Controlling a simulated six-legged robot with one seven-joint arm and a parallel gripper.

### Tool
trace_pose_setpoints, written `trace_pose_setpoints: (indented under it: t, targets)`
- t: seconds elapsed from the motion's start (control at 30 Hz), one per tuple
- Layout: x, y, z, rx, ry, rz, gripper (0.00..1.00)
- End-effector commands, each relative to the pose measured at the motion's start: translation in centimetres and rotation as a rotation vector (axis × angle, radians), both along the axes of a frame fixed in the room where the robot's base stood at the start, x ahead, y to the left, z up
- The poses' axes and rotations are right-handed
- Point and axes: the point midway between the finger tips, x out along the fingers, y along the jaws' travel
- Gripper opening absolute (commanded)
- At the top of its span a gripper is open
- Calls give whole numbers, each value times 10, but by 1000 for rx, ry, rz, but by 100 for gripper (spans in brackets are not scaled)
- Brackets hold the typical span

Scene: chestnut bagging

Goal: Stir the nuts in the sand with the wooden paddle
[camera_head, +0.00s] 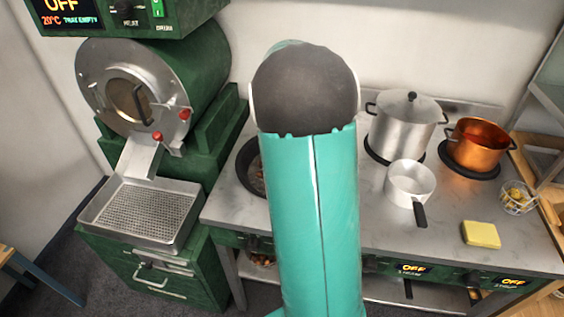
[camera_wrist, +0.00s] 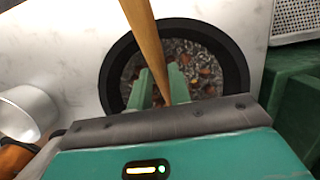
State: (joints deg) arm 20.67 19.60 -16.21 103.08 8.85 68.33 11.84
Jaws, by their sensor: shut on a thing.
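A dark round pan (camera_wrist: 240,68) on the stove top holds dark sand (camera_wrist: 205,60) with several brown nuts in it, seen in the wrist view. In the head view only the left part of the pan (camera_head: 246,168) shows; my teal arm hides the rest. My gripper (camera_wrist: 160,84) is over the pan in the wrist view, with its green fingers shut on the wooden paddle (camera_wrist: 145,30). The paddle's shaft slants across the picture past the fingers. Its lower end is hidden, so I cannot tell whether it touches the sand. My gripper is hidden in the head view.
A lidded steel pot (camera_head: 404,125), a copper pot (camera_head: 474,146), a small white saucepan (camera_head: 408,182) and a yellow block (camera_head: 481,234) stand on the counter to the right. A green drum roaster (camera_head: 140,95) with a perforated tray (camera_head: 143,212) stands at left.

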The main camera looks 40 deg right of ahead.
Motion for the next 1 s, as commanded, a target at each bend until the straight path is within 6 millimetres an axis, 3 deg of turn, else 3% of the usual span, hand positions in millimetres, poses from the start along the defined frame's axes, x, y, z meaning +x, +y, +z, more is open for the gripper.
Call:
trace_pose_setpoints:
  t: [1.0]
  targets:
    - [0,0,88,0,0,0,0]
